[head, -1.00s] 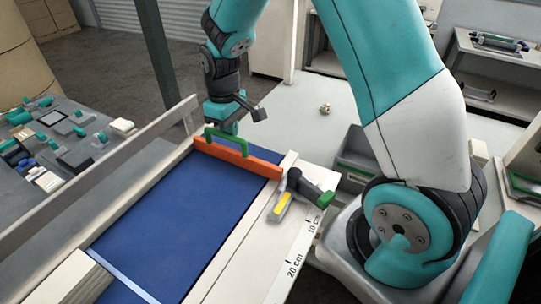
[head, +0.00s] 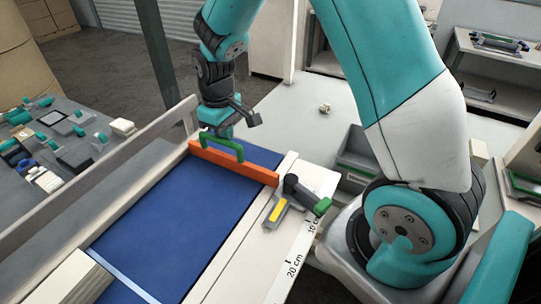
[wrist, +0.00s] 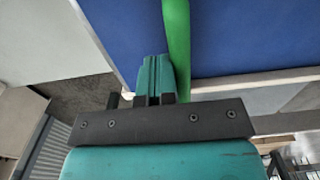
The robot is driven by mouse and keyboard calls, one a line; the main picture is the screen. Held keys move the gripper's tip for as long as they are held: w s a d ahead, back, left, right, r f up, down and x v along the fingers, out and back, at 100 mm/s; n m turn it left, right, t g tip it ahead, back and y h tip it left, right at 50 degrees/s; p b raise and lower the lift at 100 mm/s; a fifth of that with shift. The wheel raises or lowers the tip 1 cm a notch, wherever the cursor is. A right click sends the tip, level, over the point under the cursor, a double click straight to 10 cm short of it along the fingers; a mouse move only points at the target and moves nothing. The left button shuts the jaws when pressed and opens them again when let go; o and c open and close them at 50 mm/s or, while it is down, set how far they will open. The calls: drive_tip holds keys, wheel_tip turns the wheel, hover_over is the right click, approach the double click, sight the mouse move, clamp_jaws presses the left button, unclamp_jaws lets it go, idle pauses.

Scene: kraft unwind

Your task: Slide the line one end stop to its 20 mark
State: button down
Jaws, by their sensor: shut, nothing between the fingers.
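The end stop is an orange bar (head: 240,163) lying across the blue belt, with a green handle (head: 237,147) on top. A grey clamp (head: 292,195) at its right end has a green knob and a yellow pointer (head: 277,211), which sits just above the 10 cm mark. My gripper (head: 226,131) is at the far side of the bar, by the handle. In the wrist view its shut teal fingers (wrist: 155,78) stand beside the green handle (wrist: 178,45), very close to it; I cannot tell whether they touch. Nothing is between the fingers.
A printed scale with 10 cm and 20 cm marks (head: 292,268) runs along the white right rail. A grey side rail (head: 95,184) borders the belt. The belt between bar and block is clear.

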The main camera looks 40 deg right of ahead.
drive_tip(key=shift+s+a+p, duration=0.1)
drive_tip(key=shift+s+a, duration=0.8)
drive_tip(key=shift+a, duration=1.35)
drive_tip(key=shift+s+a+p, duration=0.1)
drive_tip(key=shift+s+a, duration=0.85)
drive_tip(key=shift+a, duration=1.25)
drive_tip(key=shift+s+a+p, duration=0.1)
drive_tip(key=shift+s+a, duration=0.8)
drive_tip(key=shift+a, duration=1.35)
idle(0.6)
drive_tip(key=shift+w+d, duration=0.2)
drive_tip(key=shift+d, duration=0.3)
drive_tip(key=shift+w+d, duration=0.2)
drive_tip(key=shift+d, duration=0.25)
